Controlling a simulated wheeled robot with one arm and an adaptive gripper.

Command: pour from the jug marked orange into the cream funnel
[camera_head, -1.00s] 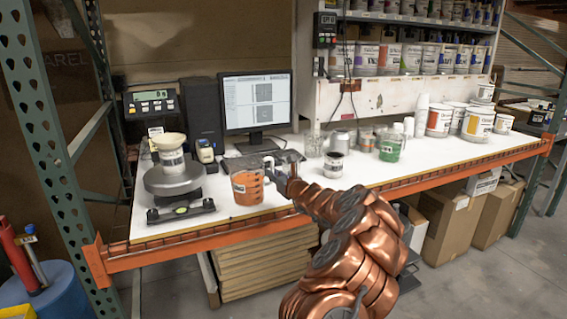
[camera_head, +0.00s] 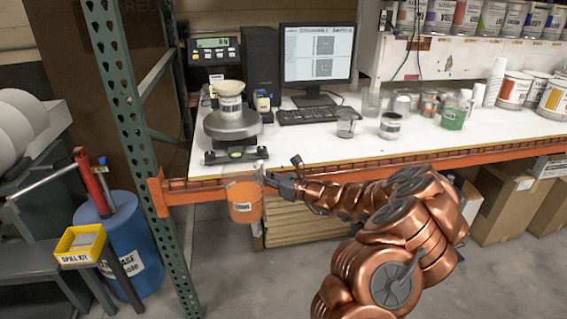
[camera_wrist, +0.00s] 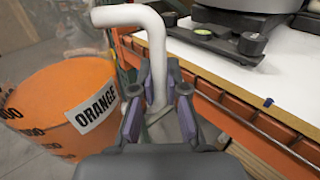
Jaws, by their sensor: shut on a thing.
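The jug marked orange (camera_head: 243,203) is held in front of the bench's front edge, below the level of the scale. It looks upright in the head view. In the wrist view the orange jug (camera_wrist: 62,112) shows its ORANGE label at the left. My gripper (camera_head: 268,181) is shut on the jug's white handle (camera_wrist: 156,60), which runs up between the fingers in the wrist view (camera_wrist: 158,98). The cream funnel (camera_head: 230,88) sits in the mouth of a labelled can (camera_head: 231,104) on the round scale (camera_head: 232,126), behind and above the jug.
The orange bench beam (camera_head: 330,168) runs just behind my gripper. A green upright post (camera_head: 136,130) stands left of the jug. A glass jug (camera_head: 347,122) and a can (camera_head: 390,126) stand right of the scale. A blue drum (camera_head: 124,235) stands at the left.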

